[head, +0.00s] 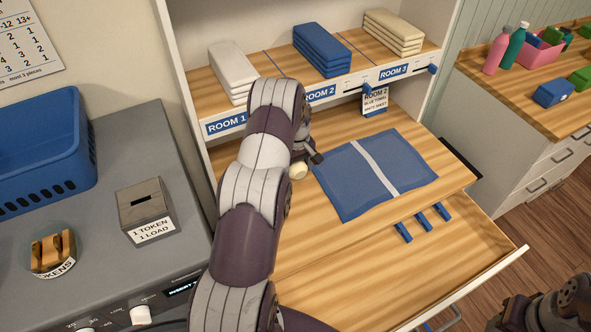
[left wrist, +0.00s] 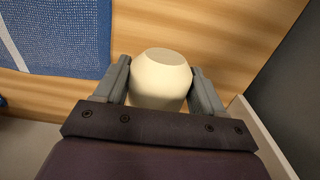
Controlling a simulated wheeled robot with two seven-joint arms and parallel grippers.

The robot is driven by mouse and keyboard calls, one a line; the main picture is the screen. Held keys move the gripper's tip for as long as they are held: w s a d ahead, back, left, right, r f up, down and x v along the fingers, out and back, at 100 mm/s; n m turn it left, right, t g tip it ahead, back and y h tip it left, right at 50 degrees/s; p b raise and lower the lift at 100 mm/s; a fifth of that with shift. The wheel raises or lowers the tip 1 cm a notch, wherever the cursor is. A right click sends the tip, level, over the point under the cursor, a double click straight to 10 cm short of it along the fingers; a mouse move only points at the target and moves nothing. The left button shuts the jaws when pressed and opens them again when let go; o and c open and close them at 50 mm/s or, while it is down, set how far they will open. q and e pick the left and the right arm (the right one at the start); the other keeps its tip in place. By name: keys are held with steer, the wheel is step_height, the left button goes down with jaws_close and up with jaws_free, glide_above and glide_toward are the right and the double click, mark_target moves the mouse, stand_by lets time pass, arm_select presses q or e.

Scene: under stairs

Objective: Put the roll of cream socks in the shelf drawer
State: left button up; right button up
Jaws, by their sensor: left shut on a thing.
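The roll of cream socks (head: 298,170) is a small pale cylinder, partly hidden by my left arm in the head view. In the left wrist view the cream roll (left wrist: 160,80) sits between the two grey fingers of my left gripper (left wrist: 162,88), which is shut on it. In the head view my left gripper (head: 308,158) is over the wooden shelf board, just left of the blue cloth. An open wooden drawer (head: 465,240) lies below the board's front edge. Part of my right arm's dark end (head: 548,308) shows at the lower right; its jaws are unclear.
A blue cloth with a white stripe (head: 345,190) lies flat on the board. Folded stacks in white (head: 232,68), blue (head: 322,48) and cream (head: 395,30) stand on the upper shelf. A grey machine (head: 110,235) with a blue basket (head: 45,150) stands left.

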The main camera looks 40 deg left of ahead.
arm_select(q)
steer(key=shift+s+r, duration=0.2)
steer(key=shift+o, duration=1.3)
steer(key=shift+w, duration=0.15)
steer(key=c, duration=0.7)
steer(key=shift+w+d, duration=0.15)
steer(key=shift+d, duration=0.15)
steer(key=shift+c, duration=0.2)
steer(key=s+d+f+m, duration=0.1)
steer(key=d+f+m, duration=0.1)
steer(key=d, duration=0.9)
steer(key=s+d+f+m, duration=0.1)
steer(key=d+f+m, duration=0.2)
steer(key=d, duration=0.7)
steer(key=s+d+f+n, duration=0.2)
steer(key=s+d+f, duration=0.2)
steer(key=s+d, duration=0.2)
steer(key=s+d+f+n+b, duration=0.1)
steer(key=s+d+f+n, duration=0.2)
steer(key=s+d, duration=0.4)
steer(key=shift+s+f, duration=0.4)
steer(key=shift+s, duration=1.1)
